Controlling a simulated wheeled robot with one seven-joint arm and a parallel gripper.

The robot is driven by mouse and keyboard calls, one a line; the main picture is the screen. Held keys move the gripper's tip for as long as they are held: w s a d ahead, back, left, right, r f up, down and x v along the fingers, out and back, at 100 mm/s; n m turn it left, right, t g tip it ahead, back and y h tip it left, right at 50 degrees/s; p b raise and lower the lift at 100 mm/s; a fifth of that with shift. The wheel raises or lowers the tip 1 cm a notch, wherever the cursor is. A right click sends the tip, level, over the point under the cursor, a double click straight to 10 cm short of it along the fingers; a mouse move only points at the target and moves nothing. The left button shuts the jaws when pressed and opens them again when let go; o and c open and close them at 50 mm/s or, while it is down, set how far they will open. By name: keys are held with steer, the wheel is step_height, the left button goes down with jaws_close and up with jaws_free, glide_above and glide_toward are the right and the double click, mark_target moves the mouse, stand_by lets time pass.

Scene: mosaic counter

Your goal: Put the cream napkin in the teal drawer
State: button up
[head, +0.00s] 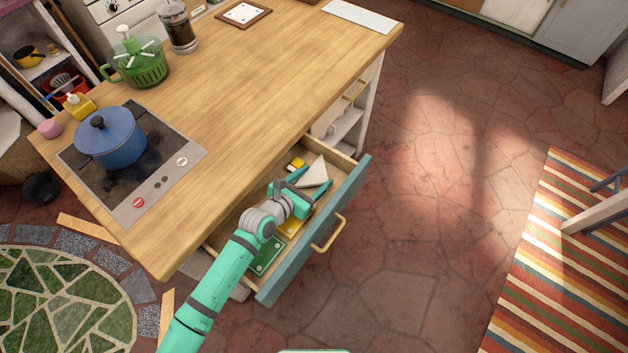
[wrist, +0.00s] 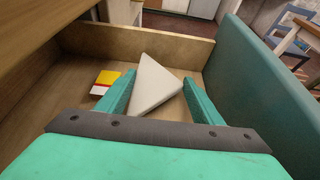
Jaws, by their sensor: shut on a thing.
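The cream napkin (head: 314,172) is a folded triangle, held at the tips of my gripper (head: 302,178). In the wrist view the napkin (wrist: 155,86) lies between the two teal fingers of my gripper (wrist: 160,98), which are shut on it. The teal drawer (head: 335,222) is pulled open, with a brass handle on its front. The gripper and napkin are inside the drawer's outline, toward its far end. The wrist view shows the drawer's wooden end wall (wrist: 150,42) beyond the napkin. I cannot tell whether the napkin touches the drawer floor.
In the drawer are a small yellow, red and white item (wrist: 104,82), a green item (head: 266,258) and a yellow item (head: 292,224). The wooden counter (head: 250,90) overhangs the drawer's left side. A blue pot (head: 112,140) stands on the hob. The floor right of the drawer is clear.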

steer(key=shift+s+a+f, duration=0.1)
steer(key=shift+s+f, duration=0.05)
steer(key=shift+f, duration=0.65)
steer(key=shift+f, duration=0.1)
steer(key=o, duration=1)
steer(key=v, duration=1.2)
